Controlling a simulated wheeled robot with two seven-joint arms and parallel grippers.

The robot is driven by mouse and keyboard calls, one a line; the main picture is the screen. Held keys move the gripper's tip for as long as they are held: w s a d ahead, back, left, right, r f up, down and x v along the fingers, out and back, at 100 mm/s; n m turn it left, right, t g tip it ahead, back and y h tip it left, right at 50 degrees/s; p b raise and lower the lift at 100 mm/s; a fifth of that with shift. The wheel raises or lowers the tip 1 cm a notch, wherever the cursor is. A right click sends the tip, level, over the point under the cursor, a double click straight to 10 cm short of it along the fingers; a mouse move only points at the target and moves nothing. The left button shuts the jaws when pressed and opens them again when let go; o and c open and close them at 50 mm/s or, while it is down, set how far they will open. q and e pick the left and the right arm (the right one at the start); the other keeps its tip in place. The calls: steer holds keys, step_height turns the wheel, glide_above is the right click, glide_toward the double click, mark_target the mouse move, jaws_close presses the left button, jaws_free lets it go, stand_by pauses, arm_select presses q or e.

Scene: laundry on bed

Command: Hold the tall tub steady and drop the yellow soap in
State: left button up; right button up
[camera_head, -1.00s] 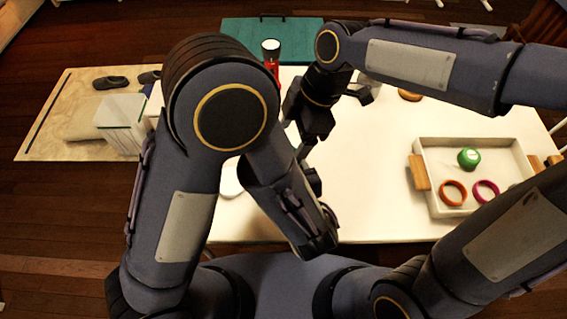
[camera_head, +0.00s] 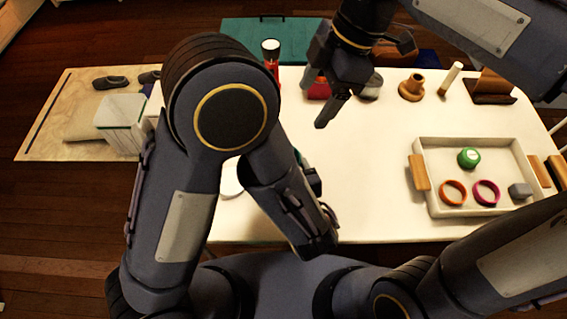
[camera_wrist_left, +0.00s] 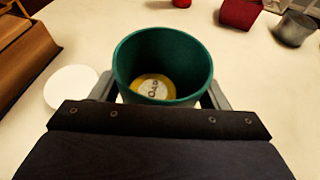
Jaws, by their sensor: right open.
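The tall tub (camera_wrist_left: 190,66) is dark green and round, and stands upright in the left wrist view. The yellow soap (camera_wrist_left: 153,87), with a pale marked face, lies inside at its bottom. My left gripper (camera_wrist_left: 160,98) has a finger on either side of the tub and is shut on it. In the head view my left arm hides most of the tub and the left fingertips. My right gripper (camera_head: 328,98) is open and empty, above the table's far part, away from the tub.
A white disc (camera_wrist_left: 72,87) lies left of the tub. A red box (camera_wrist_left: 240,13) and a grey cup (camera_wrist_left: 294,29) stand beyond it. A white tray (camera_head: 431,190) holds rings and a green item (camera_head: 468,158) at right. The table's middle is clear.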

arm_select(q)
steer(key=o, duration=0.4)
steer(key=v, duration=1.2)
steer(key=a+r+n+g+p, duration=0.2)
steer(key=a+n+g, duration=0.4)
steer(key=a+n, duration=0.35)
steer(key=a+r+n+g+p, duration=0.1)
steer(key=a+r+n+g, duration=0.3)
steer(key=a+n, duration=0.5)
steer(key=a+r+n+h, duration=0.1)
steer(key=r+n+h, duration=0.1)
steer(key=n, duration=0.3)
steer(key=a+r+n+t+h+p, duration=0.1)
steer(key=a+r+n+h, duration=0.1)
steer(key=n, duration=0.3)
steer(key=s+a+r+n+t+h+p, duration=0.1)
steer(key=a+r+n+h, duration=0.1)
steer(key=n, duration=0.4)
steer(key=shift+r+h, duration=0.2)
steer(key=shift+h, duration=0.5)
arm_select(e)
steer(key=s+d+f+m+t, duration=0.2)
steer(key=s+d+m, duration=0.4)
steer(key=m, duration=0.5)
steer(key=s+d+f+m+t, duration=0.2)
steer(key=s+d+m+t, duration=0.2)
steer(key=s+d+m, duration=0.3)
steer(key=d+m, duration=0.2)
steer(key=m, duration=0.2)
steer(key=shift+f, duration=0.4)
